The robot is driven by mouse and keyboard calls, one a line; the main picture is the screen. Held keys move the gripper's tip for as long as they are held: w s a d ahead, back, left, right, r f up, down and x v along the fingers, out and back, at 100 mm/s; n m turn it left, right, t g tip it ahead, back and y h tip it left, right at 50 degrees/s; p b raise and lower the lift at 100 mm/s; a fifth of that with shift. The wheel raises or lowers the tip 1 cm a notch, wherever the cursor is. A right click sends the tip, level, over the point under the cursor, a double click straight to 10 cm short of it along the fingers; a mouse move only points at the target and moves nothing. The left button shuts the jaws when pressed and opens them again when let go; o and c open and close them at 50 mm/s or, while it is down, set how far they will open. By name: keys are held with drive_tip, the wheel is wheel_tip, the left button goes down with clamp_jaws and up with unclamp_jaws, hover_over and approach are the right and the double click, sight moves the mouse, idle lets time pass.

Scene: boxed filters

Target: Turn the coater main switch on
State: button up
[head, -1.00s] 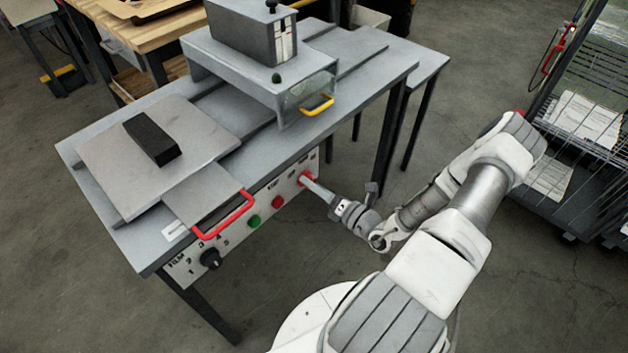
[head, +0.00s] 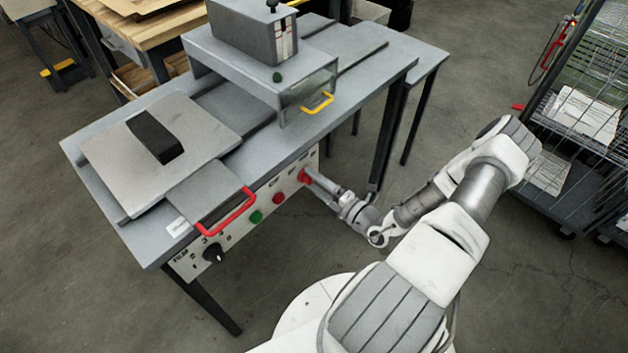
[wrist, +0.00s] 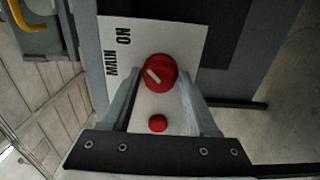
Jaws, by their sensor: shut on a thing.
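The main switch (wrist: 158,72) is a round red knob with a white pointer mark, on a white panel lettered MAIN and ON. In the wrist view the mark slants toward the upper left, in the general direction of the ON lettering. My gripper (wrist: 159,88) is shut on this knob, one finger on each side. In the head view my gripper (head: 311,178) is at the right end of the coater's front panel (head: 235,235), where the red knob (head: 303,175) is partly hidden by the fingers.
A small red button (wrist: 157,123) is close to the knob, between my fingers. Along the panel are another red button (head: 279,198), a green button (head: 256,217) and a black dial (head: 214,253). A red handle (head: 232,215) sticks out above them. A wire cart (head: 585,120) stands right.

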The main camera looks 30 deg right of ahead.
idle(0.4)
drive_tip(key=o, duration=1.2)
drive_tip(key=v, duration=1.7)
drive_tip(key=shift+s, duration=0.25)
drive_tip(key=shift+r, duration=0.1)
